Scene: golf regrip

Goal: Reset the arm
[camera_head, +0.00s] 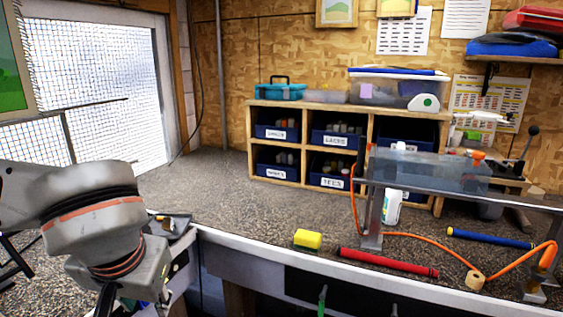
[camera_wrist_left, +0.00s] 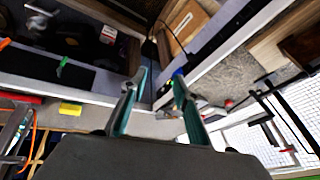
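My left arm comes in from the left in the head view, with its wrist over the left end of the workbench (camera_head: 250,205). Its gripper is mostly cut off at the bottom edge of that view. In the left wrist view the left gripper (camera_wrist_left: 158,88) has its two fingers apart with nothing between them. A red grip (camera_head: 388,262), a blue grip (camera_head: 490,238) and a yellow block (camera_head: 307,238) lie on the bench, well to the right of this gripper. My right gripper is in neither view.
A wooden cubby shelf (camera_head: 305,145) with labelled blue bins stands at the back. A raised clear tray (camera_head: 430,170) on a metal stand, an orange hose (camera_head: 430,238) and a white bottle (camera_head: 392,208) occupy the right side. The bench's left-middle is clear.

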